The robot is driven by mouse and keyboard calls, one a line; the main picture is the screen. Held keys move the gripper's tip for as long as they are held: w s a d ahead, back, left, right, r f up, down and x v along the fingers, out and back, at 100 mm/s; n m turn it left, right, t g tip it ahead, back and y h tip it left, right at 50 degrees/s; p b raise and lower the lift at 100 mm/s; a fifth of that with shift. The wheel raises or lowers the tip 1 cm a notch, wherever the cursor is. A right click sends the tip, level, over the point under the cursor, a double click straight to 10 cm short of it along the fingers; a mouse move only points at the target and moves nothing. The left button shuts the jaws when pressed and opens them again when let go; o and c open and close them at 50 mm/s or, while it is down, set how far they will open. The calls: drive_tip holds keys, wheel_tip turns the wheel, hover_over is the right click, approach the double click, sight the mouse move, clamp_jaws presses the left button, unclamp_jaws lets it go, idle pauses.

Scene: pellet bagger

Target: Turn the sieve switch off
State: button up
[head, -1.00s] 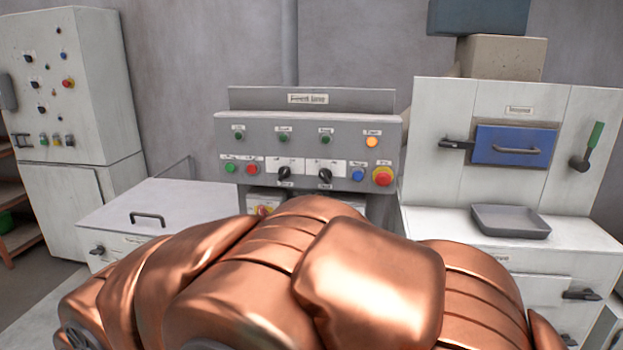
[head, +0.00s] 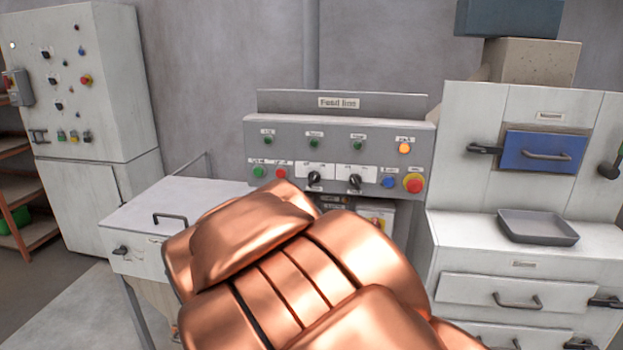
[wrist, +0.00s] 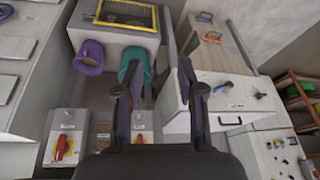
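My gripper (wrist: 158,85) is open and empty in the wrist view, its two dark fingers apart. A red and yellow switch (head: 377,221) shows low under the feed line panel (head: 290,150) in the head view, partly behind my arm. The panel carries two black rotary knobs, left (head: 315,178) and right (head: 355,182). Small labels are unreadable, so I cannot tell which switch is the sieve's.
A white bench (head: 130,210) with a handle stands left of the panel, a tall cabinet (head: 80,80) beyond it. At right a white unit holds a grey tray (head: 540,228). Purple (wrist: 88,57) and teal (wrist: 135,65) spouts lie beyond the switch boxes in the wrist view.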

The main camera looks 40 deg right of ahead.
drive_tip(key=w+d+r+m+t+h+p, duration=0.1)
drive_tip(key=w+d+r+m+t+h, duration=0.15)
drive_tip(key=w+d, duration=0.4)
drive_tip(key=m+t+h+p, duration=0.5)
drive_tip(key=m+h+p, duration=0.15)
drive_tip(key=h, duration=0.35)
approach(312, 182)
drive_tip(key=x, duration=0.2)
drive_tip(key=shift+g, duration=0.25)
drive_tip(key=p+x, duration=0.1)
drive_tip(key=x, duration=0.4)
drive_tip(key=shift+w+r+p, duration=0.2)
drive_tip(key=shift+r+p, duration=0.05)
drive_tip(key=shift+p, duration=0.1)
drive_tip(key=shift+w+d+f+p, duration=0.2)
drive_tip(key=shift+w+d+p, duration=0.1)
drive_tip(key=shift+w+d, duration=0.2)
drive_tip(key=shift+s, duration=0.1)
drive_tip(key=shift+c, duration=0.2)
clamp_jaws()
